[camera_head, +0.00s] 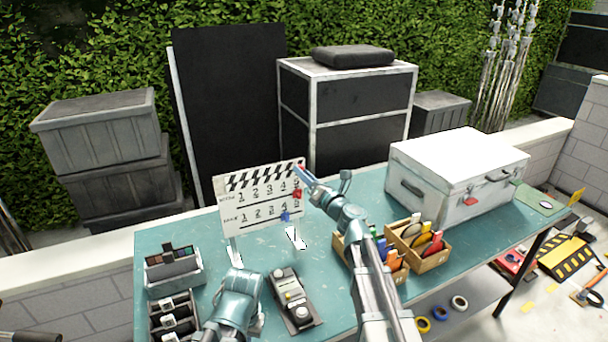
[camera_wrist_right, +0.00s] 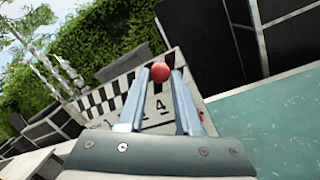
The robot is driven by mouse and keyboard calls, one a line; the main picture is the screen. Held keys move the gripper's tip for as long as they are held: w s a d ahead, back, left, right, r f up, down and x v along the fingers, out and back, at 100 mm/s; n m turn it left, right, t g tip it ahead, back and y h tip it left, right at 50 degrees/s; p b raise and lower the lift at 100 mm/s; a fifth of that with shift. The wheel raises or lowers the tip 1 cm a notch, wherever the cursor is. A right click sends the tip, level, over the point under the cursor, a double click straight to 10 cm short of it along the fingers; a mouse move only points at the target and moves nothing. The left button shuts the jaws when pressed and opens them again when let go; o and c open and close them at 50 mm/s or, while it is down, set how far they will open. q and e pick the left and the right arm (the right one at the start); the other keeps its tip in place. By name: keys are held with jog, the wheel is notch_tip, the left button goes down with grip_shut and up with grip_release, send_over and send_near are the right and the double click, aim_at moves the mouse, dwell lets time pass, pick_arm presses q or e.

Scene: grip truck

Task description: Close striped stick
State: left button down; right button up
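The clapperboard (camera_head: 262,206) stands on the teal table, white with black numbers. Its black-and-white striped stick (camera_head: 262,174) runs along its top edge, slanting up to the right; I cannot tell how wide the gap below it is. My right gripper (camera_head: 301,172) is at the stick's right end. In the right wrist view, my right gripper (camera_wrist_right: 161,76) has its fingers apart, with a red ball (camera_wrist_right: 160,72) filling the gap at the tips. Whether they press on it is unclear. My left arm shows at the bottom of the head view, its fingers not clearly visible.
A white case (camera_head: 455,180) stands at the table's right. Wooden boxes (camera_head: 430,258) of coloured tools lie beside my right arm. A control box (camera_head: 292,298) and grey trays (camera_head: 174,272) are in front of the board.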

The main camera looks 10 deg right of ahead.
jog(key=o, duration=0.4)
jog(key=shift+f, duration=0.15)
jog(key=shift+o, duration=0.2)
jog(key=b+v, duration=0.1)
jog(key=v, duration=1.3)
jog(key=shift+a, duration=0.1)
